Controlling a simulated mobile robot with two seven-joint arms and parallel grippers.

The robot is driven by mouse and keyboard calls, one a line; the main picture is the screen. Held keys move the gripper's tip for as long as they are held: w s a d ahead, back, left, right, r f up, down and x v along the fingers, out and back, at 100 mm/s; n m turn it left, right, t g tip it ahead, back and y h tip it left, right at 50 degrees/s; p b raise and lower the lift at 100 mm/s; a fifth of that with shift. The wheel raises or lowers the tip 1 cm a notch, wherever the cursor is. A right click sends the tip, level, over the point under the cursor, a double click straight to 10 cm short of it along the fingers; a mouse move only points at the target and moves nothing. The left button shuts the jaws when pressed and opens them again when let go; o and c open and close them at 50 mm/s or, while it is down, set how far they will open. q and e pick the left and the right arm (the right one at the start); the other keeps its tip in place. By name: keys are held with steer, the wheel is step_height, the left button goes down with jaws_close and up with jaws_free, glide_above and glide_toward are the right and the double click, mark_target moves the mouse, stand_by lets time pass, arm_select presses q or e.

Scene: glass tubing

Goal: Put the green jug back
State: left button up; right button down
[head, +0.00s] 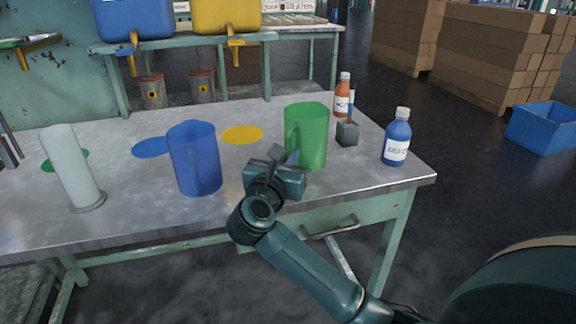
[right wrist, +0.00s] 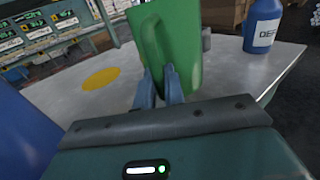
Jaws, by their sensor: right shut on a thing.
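The green jug (head: 311,130) is upright at the right part of the metal workbench, its handle on the left. My right gripper (head: 290,160) reaches in from the front and is shut on the jug's handle. In the right wrist view the two fingertips (right wrist: 160,80) close on the lower part of the handle, and the jug (right wrist: 182,45) fills the top middle. I cannot tell whether its base touches the bench. A flat green disc (head: 52,161) lies at the left of the bench, partly hidden by a white cylinder (head: 70,165). My left gripper does not show.
A blue jug (head: 193,160) stands between the cylinder and the green jug. A blue disc (head: 150,147) and a yellow disc (head: 242,134) lie on the bench. An orange bottle (head: 343,98), a grey holder (head: 347,134) and a blue bottle (head: 397,138) stand to the right.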

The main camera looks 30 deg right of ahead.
steer(key=shift+f, duration=0.6)
steer(key=shift+f, duration=0.1)
steer(key=c, duration=1.5)
jaws_free()
steer(key=shift+a, duration=0.1)
steer(key=shift+v, duration=5.9)
steer(key=shift+s, duration=0.1)
